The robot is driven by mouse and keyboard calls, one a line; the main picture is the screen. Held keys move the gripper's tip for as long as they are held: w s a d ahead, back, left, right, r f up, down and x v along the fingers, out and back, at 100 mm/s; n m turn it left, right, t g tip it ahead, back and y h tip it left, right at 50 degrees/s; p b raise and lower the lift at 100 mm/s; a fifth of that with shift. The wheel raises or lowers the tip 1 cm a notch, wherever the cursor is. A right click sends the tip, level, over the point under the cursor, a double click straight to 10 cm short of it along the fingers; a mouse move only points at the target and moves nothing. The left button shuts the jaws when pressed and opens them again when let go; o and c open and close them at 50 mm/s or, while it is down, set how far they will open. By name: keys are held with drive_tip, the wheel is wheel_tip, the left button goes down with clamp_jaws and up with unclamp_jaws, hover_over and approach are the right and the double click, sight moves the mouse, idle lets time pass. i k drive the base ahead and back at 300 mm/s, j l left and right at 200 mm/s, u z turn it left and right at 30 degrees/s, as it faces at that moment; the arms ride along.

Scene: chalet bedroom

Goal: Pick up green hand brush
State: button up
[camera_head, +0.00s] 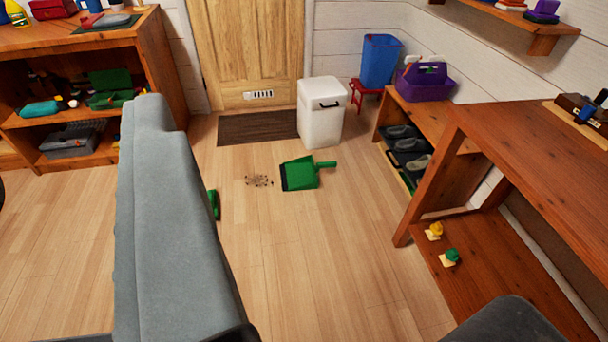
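A narrow green object, apparently the green hand brush (214,204), lies on the wooden floor left of centre. A large grey part of my arm hides much of it, so only its right end shows. A green dustpan (300,174) with a dark front edge lies on the floor to its upper right, its handle pointing right. A patch of dark crumbs lies on the floor between the two. The fingers of my gripper cannot be seen.
A white bin (320,112) stands by the door beside a brown mat (257,128). A wooden shelf unit (160,55) stands at left. A wooden bench (458,168) and a wooden desk (545,175) line the right wall. The floor (310,260) in front is clear.

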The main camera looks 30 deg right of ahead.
sight(212, 194)
drive_tip(key=i+l, duration=0.1)
drive_tip(key=i, duration=1.4)
drive_tip(key=i+l+u, duration=0.1)
drive_tip(key=i, duration=0.6)
